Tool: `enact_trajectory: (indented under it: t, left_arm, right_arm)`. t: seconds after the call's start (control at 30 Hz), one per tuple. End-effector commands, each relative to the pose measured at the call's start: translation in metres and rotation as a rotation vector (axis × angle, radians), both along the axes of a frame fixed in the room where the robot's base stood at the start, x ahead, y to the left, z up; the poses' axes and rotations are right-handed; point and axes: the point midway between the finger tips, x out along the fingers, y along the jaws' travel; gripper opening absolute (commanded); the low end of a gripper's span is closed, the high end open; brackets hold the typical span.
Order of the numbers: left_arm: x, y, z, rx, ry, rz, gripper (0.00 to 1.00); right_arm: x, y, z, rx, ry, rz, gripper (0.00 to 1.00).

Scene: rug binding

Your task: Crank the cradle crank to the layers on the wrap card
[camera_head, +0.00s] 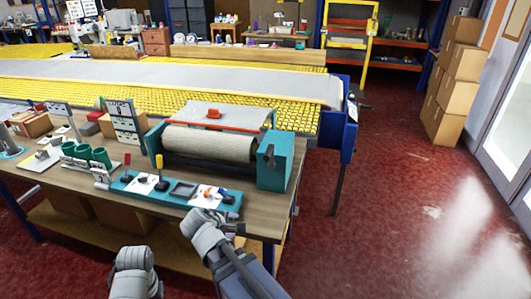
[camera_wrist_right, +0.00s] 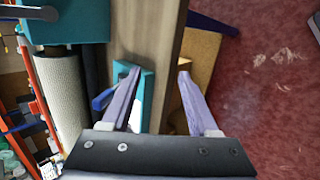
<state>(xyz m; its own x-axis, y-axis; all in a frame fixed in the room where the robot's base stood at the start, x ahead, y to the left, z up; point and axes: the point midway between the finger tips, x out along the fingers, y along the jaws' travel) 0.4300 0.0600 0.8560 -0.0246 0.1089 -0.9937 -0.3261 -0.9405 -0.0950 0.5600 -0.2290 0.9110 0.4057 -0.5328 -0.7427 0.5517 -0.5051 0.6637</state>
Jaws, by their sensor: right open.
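The cradle is a teal frame holding a pale grey roll (camera_head: 210,144); the roll also shows in the right wrist view (camera_wrist_right: 62,95). A teal end box (camera_head: 276,162) stands at its right end, with a small dark part on its front that may be the crank. White cards (camera_head: 142,184) lie on the teal strip in front; I cannot tell which is the wrap card. My right gripper (camera_wrist_right: 155,85) is open and empty over the bench's edge, beside the teal strip's end (camera_wrist_right: 145,95).
The wooden bench (camera_head: 225,222) also carries teal cups (camera_head: 84,152) and an upright rack (camera_head: 124,122). Behind it is a long yellow table with a grey strip (camera_head: 240,82). Boxes (camera_head: 455,75) are stacked at right. The red floor right of the bench is clear.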

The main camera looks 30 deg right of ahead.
Motion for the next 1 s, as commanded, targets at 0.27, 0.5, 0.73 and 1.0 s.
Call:
enact_trajectory:
  t: [0.27, 0.5, 0.73, 1.0]
  left_arm:
    - [0.000, 0.000, -0.030, 0.000, 0.000, 0.000, 0.00]
    - [0.000, 0.000, -0.038, 0.000, 0.000, 0.000, 0.00]
    - [0.000, 0.000, -0.039, 0.000, 0.000, 0.000, 0.00]
    - [0.000, 0.000, -0.039, 0.000, 0.000, 0.000, 0.00]
  right_arm:
    - [0.069, -0.138, 0.083, -0.857, 0.140, 0.420, 0.61]
    - [0.086, -0.169, 0.118, -1.245, 0.351, 0.596, 0.61]
    - [0.089, -0.173, 0.125, -1.325, 0.406, 0.633, 0.61]
    - [0.099, -0.182, 0.125, -1.321, 0.405, 0.630, 0.61]
